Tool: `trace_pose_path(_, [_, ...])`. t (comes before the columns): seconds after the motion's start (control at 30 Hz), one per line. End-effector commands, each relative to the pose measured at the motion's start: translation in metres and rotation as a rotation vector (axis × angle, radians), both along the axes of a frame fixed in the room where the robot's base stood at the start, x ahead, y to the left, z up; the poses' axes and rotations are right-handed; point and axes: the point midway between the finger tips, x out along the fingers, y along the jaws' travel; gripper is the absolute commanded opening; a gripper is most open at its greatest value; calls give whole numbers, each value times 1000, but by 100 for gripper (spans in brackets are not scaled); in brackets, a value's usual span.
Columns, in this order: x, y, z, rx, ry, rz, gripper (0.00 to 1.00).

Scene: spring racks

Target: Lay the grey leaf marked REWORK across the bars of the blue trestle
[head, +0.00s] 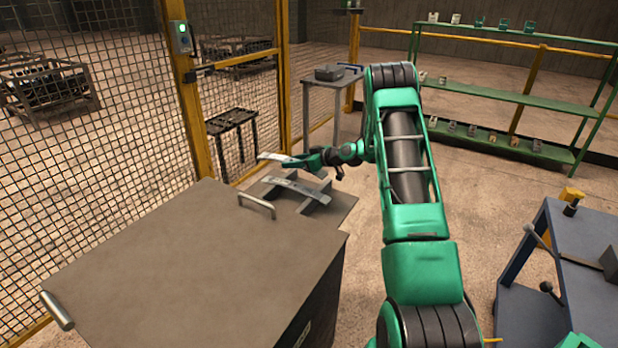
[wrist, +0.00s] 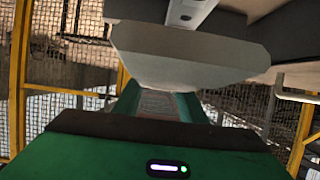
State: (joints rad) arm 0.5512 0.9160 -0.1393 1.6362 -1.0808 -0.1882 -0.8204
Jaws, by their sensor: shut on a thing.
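My gripper (head: 312,159) is shut on a grey leaf (head: 274,157), holding it by one end above the far end of the dark cabinet. In the wrist view the held leaf (wrist: 190,58) is a wide pale plate beyond my green gripper body. No REWORK marking can be read on it. A second grey leaf (head: 295,188) lies across a low grey stand (head: 316,198) just below my gripper; part of it also shows at the top of the wrist view (wrist: 188,12). I cannot make out a blue trestle with certainty.
The cabinet (head: 170,260) has a bare top and metal handles. Mesh fencing (head: 90,130) stands left, with a dark slatted stand (head: 230,122) near it. A grey table (head: 335,80) stands behind. A blue bench (head: 590,235) with tools is at right; open floor lies between.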

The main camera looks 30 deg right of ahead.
Motion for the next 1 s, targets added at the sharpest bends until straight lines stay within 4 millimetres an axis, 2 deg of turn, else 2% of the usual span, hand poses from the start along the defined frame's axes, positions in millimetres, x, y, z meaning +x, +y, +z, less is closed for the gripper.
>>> trace_pose_path(0.3, [12, -55, -33, 0, -4, 1, 0])
trace_pose_path(0.5, [18, -81, -49, 0, -4, 1, 0])
trace_pose_path(0.77, [20, -89, -57, 2, -4, 2, 0])
trace_pose_path(1.0, [19, -88, -84, 1, -3, 2, 0])
